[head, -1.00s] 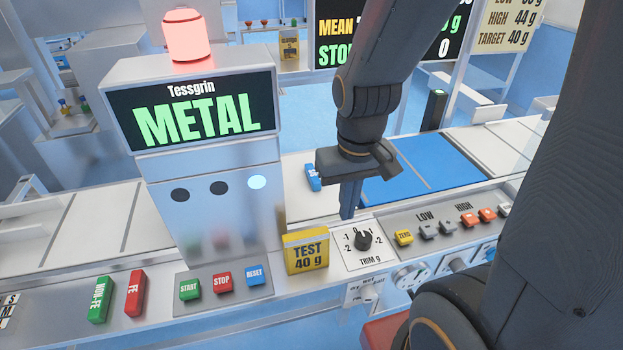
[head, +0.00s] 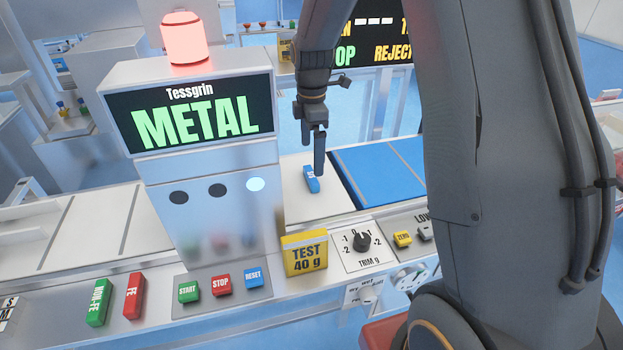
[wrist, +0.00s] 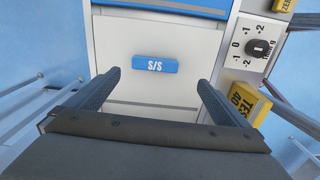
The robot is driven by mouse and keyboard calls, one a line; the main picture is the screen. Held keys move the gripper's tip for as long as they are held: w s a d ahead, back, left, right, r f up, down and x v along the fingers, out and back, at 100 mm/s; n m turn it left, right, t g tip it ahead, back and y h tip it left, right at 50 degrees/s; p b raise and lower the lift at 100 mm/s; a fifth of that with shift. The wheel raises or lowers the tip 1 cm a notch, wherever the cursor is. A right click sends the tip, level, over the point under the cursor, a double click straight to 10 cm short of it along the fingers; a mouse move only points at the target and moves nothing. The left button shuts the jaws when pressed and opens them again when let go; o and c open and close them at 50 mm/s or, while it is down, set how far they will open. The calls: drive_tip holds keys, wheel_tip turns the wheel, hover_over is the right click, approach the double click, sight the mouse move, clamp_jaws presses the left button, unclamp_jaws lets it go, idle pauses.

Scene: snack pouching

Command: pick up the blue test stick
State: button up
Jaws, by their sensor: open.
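The blue test stick (head: 311,179) lies on the white belt section just right of the metal detector housing. In the wrist view the blue stick (wrist: 155,64), marked S/S, lies crosswise on the white surface, beyond the fingertips and roughly centred between them. My gripper (head: 317,160) is above and beside the stick in the head view, pointing down. In the wrist view my gripper (wrist: 158,82) has its two fingers wide apart with nothing between them. The near finger covers a little of the stick's right side in the head view.
The metal detector (head: 215,200) stands close on the left. A yellow TEST 40 g block (head: 305,254) and the trim dial (head: 361,242) are on the front panel. Green (head: 99,302) and red (head: 134,295) sticks lie at front left. A blue belt (head: 378,172) lies right.

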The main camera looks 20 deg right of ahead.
sight(311, 175)
drive_tip(key=shift+w+f, duration=0.2)
drive_tip(key=shift+f, duration=0.05)
wheel_tip(311, 175, down, 2)
drive_tip(key=shift+f+p, duration=0.15)
drive_tip(key=shift+p, duration=0.2)
drive_tip(key=shift+w+f+p, duration=0.2)
drive_tip(key=shift+f+p, duration=0.25)
drive_tip(key=shift+f, duration=0.85)
drive_tip(key=shift+w+f+p, duration=0.15)
drive_tip(key=shift+f+p, duration=0.3)
drive_tip(key=shift+f, duration=0.8)
drive_tip(key=c, duration=1.3)
